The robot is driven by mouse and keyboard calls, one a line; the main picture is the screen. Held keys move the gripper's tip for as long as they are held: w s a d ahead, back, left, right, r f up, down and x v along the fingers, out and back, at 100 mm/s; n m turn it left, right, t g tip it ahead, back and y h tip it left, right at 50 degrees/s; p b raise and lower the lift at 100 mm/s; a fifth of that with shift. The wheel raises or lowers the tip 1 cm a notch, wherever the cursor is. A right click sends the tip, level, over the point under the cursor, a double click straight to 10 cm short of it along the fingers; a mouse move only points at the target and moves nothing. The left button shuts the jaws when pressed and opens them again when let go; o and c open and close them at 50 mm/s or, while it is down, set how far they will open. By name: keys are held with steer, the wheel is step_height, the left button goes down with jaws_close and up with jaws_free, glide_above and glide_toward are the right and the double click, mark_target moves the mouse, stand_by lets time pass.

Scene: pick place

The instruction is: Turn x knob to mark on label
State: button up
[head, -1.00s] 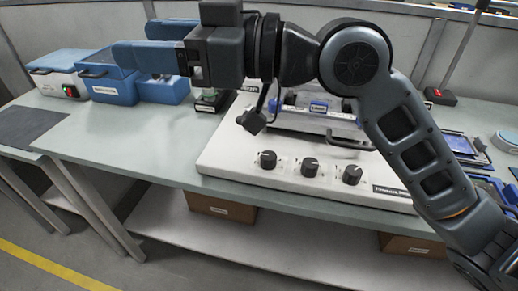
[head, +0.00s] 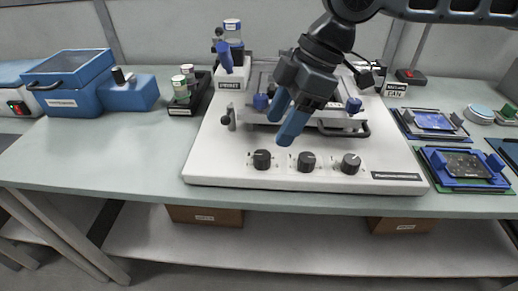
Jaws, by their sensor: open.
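Three black knobs sit in a row on the front of a white machine (head: 215,172): a left knob (head: 262,159), a middle knob (head: 306,161) and a right knob (head: 350,163). Small marks surround them, too small to read, and I cannot tell which knob is x. My gripper (head: 287,120) is open and empty, with blue fingers pointing down. It is above and behind the left and middle knobs in the picture, apart from them. It hides part of the machine's metal tray and handle.
A blue box (head: 70,82) and a dark rack with small jars (head: 188,92) stand to the left. Circuit boards in blue holders (head: 462,168) lie to the right. The table's front strip is clear.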

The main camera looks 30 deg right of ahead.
mark_target(264, 155)
steer(key=x, duration=0.7)
steer(key=shift+a+f+b, duration=0.1)
steer(key=shift+f+b, duration=0.2)
steer(key=shift+b, duration=0.05)
steer(key=c, duration=1)
